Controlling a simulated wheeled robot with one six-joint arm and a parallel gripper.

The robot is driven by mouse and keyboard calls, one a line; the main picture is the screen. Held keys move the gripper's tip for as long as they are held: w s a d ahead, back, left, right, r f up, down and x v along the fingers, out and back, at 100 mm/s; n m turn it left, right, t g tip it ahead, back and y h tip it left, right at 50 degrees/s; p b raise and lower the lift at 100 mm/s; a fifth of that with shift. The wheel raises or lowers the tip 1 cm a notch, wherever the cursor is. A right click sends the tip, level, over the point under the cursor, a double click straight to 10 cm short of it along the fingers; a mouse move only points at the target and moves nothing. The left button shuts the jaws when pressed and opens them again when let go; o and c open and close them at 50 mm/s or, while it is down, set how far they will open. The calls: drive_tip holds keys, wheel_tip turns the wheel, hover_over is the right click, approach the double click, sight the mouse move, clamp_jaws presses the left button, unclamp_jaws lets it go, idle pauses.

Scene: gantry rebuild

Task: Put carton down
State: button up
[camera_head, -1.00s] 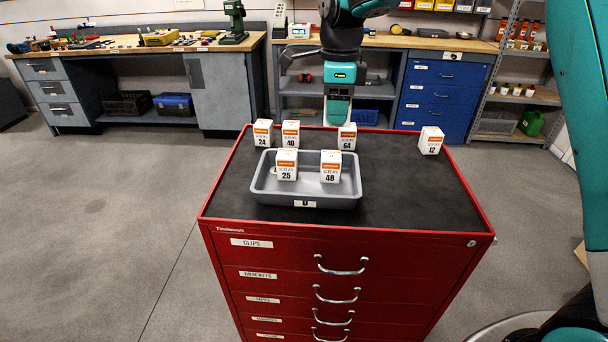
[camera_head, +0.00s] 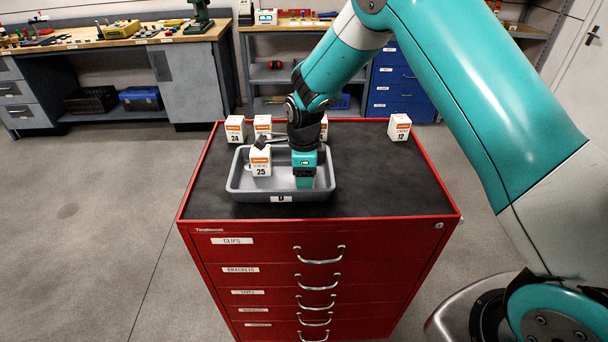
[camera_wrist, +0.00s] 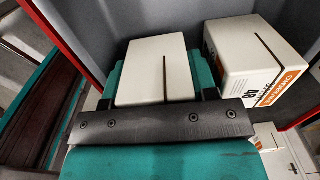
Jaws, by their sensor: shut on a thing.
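My gripper (camera_head: 266,143) reaches down into the grey tray (camera_head: 307,196) on the red cabinet. It is shut on a white carton marked 25 (camera_head: 261,167), which is upright at the tray's left side. In the wrist view its plain white top (camera_wrist: 152,68) shows between the teal fingers; its label does not show there. I cannot tell whether carton 25 bears fully on the tray floor.
Another carton there is mostly hidden by my arm. Carton 12 (camera_head: 399,127) is at the back right. The black cabinet top (camera_head: 385,180) is clear right of the tray.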

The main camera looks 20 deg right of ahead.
drive_tip(key=shift+f, duration=0.5)
drive_tip(key=shift+f, duration=0.1)
drive_tip(key=o, duration=0.7)
